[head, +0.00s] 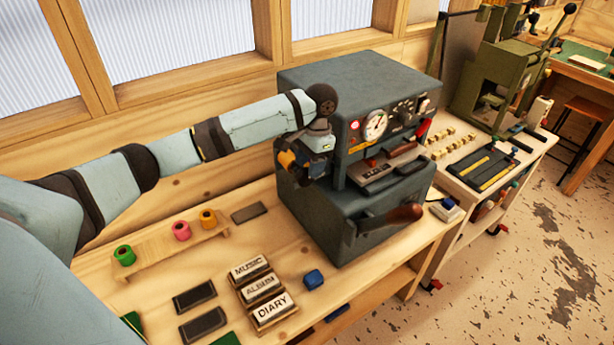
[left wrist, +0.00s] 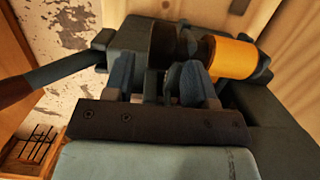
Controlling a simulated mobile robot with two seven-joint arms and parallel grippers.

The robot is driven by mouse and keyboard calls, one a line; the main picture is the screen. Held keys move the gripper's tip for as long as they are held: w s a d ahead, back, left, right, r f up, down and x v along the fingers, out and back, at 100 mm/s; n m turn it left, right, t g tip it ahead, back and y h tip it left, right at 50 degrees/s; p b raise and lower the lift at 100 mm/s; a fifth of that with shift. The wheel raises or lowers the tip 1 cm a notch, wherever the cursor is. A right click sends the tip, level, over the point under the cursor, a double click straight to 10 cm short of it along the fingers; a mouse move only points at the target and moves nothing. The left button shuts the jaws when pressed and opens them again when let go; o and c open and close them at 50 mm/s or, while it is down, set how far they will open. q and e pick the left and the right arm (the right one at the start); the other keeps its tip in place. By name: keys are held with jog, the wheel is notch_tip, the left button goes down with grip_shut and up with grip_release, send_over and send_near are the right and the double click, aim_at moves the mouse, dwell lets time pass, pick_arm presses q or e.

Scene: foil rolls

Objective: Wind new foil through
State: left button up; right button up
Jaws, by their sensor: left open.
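The dark grey-blue foil machine (head: 330,85) stands on the bench with a dial and knobs on its front. My left gripper (head: 303,170) is at its left side, with the fingertips hard to make out there. In the left wrist view the left gripper (left wrist: 161,75) is open, with dark round parts (left wrist: 163,42) of the machine just beyond its fingers. A gold roll (left wrist: 228,57) sits on the machine right of the fingers; it partly shows in the head view (head: 287,159). Green (head: 124,255), pink (head: 181,231) and orange-gold (head: 208,218) rolls stand on a wooden rack.
A brown-handled lever (head: 404,214) sticks out from the machine's front. Name blocks (head: 262,287), dark flat blocks (head: 194,296) and a blue block (head: 313,279) lie on the front bench. A green press (head: 500,70) stands farther right.

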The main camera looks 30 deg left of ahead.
pick_arm(q)
notch_tip(320, 180, up, 9)
jog(key=w, duration=0.1)
jog(key=shift+w+d+r, duration=0.15)
jog(key=shift+w+d, duration=0.1)
jog(key=shift+d, duration=0.1)
